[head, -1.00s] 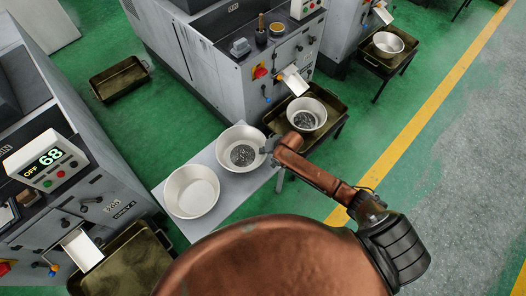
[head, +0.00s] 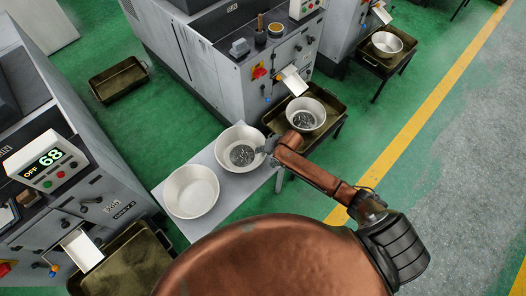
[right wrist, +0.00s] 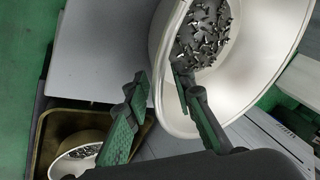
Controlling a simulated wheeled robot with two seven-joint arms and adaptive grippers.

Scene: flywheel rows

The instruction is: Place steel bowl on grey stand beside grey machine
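A steel bowl (head: 226,137) with small dark metal parts in it stands on the pale grey stand (head: 213,222), beside a grey machine (head: 200,60). My right gripper (head: 266,148) is at the right rim of this bowl. In the right wrist view, the bowl (right wrist: 270,75) fills the upper right. One finger of the gripper (right wrist: 161,82) is inside the rim and the other outside, with a visible gap between them. The fingers look open around the bowl wall. An empty steel bowl (head: 190,192) stands on the same stand, nearer. My left gripper is out of view.
Another bowl with parts (head: 318,107) sits in a brown tray (head: 275,123) under the machine's chute. A second machine (head: 100,175) with a tray (head: 118,277) is at the left. An empty tray (head: 118,80) lies on the green floor.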

